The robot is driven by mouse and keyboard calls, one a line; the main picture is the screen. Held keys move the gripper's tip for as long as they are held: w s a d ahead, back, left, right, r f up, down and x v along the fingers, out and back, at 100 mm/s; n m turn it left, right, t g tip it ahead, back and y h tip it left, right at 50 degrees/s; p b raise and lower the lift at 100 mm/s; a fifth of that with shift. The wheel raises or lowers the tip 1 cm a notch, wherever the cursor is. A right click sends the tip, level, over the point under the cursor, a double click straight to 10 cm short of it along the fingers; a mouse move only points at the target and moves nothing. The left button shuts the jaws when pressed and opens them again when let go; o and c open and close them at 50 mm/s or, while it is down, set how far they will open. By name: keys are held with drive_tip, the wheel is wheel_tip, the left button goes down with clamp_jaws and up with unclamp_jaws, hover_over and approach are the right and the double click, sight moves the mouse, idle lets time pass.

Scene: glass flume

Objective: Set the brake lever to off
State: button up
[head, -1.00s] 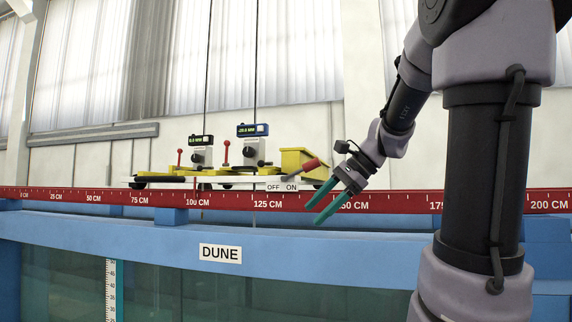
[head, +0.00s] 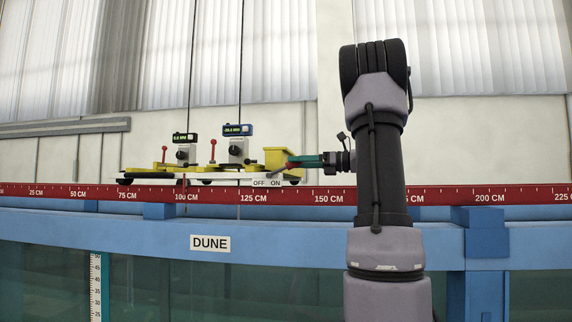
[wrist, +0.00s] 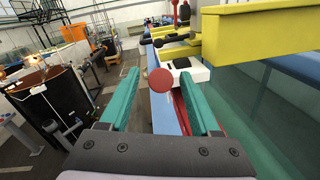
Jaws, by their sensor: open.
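The brake lever (head: 293,164) has a red knob and leans right, on the ON side, at the right end of the carriage. The OFF label (head: 259,183) and ON label (head: 276,183) sit on the white plate below it. My gripper (head: 298,160) is open and points left at the lever, with its teal fingers level with the knob. In the wrist view the lever's red knob (wrist: 160,80) appears between the two open fingers (wrist: 160,92). I cannot tell whether either finger touches it. The lever's shaft is mostly hidden behind the knob in the wrist view.
A yellow box (head: 278,156) stands on the carriage right beside the lever. Two small red-knobbed levers and two digital displays (head: 238,130) are farther left. The red rail scale (head: 330,198) and blue flume frame (head: 290,238) run below.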

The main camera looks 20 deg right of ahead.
sight(284, 168)
drive_tip(key=shift+x, duration=2.15)
clamp_jaws()
